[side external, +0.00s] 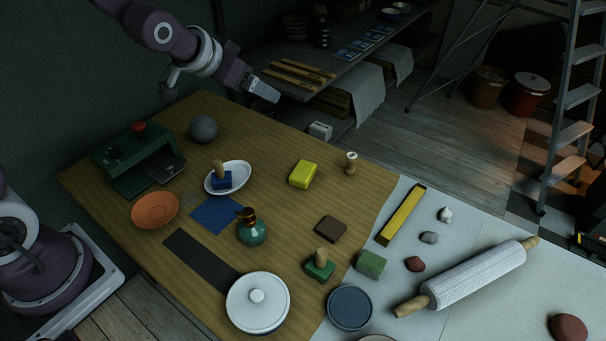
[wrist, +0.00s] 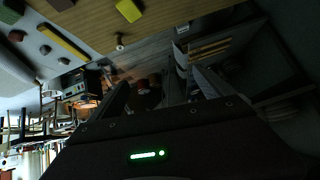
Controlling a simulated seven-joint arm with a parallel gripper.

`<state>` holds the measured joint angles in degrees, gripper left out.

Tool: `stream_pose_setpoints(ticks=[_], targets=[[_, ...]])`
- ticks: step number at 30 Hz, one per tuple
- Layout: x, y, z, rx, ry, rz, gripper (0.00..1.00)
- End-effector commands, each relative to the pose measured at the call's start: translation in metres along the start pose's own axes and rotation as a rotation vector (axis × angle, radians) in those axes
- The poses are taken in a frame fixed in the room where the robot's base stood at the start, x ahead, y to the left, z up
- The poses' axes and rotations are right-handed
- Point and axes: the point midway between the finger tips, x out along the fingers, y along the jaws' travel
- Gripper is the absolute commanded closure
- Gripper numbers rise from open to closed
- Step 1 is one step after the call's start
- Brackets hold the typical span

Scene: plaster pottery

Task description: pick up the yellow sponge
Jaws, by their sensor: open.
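The yellow sponge (side external: 303,174) is a small block lying flat on the wooden table, right of the table's middle in the side view. It also shows at the top of the wrist view (wrist: 129,10), partly cut off by the frame edge. My gripper (side external: 264,91) is high above the far edge of the table, up and left of the sponge in the side view and well apart from it. Its two dark fingers (wrist: 150,92) point away from the table in the wrist view. It is open, and nothing shows between the fingers.
A small wooden-handled tool (side external: 351,163) stands right of the sponge. A brown block (side external: 331,229) lies in front of it. A white oval dish (side external: 241,177) holds a blue stamp (side external: 222,180) to the left. Bare table surrounds the sponge.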

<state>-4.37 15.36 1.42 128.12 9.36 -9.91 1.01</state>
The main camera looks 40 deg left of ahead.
Motion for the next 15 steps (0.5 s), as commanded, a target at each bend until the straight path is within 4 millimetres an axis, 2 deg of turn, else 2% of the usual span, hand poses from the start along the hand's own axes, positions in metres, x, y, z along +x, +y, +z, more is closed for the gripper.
stream_pose_setpoints(ticks=[1, 3, 5, 6, 7, 10, 12, 15], targets=[[0.043, 0.000, 0.008, 0.012, 0.017, 0.011, 0.09], [0.097, 0.003, 0.018, 0.029, 0.078, 0.032, 0.09], [0.140, 0.007, 0.036, 0.036, 0.132, 0.057, 0.09], [0.164, 0.012, 0.051, 0.037, 0.169, 0.075, 0.09], [0.180, 0.016, 0.065, 0.037, 0.195, 0.090, 0.09], [0.218, 0.029, 0.109, 0.022, 0.277, 0.134, 0.09], [0.231, 0.037, 0.137, 0.007, 0.321, 0.158, 0.09], [0.238, 0.044, 0.161, -0.011, 0.364, 0.177, 0.09]])
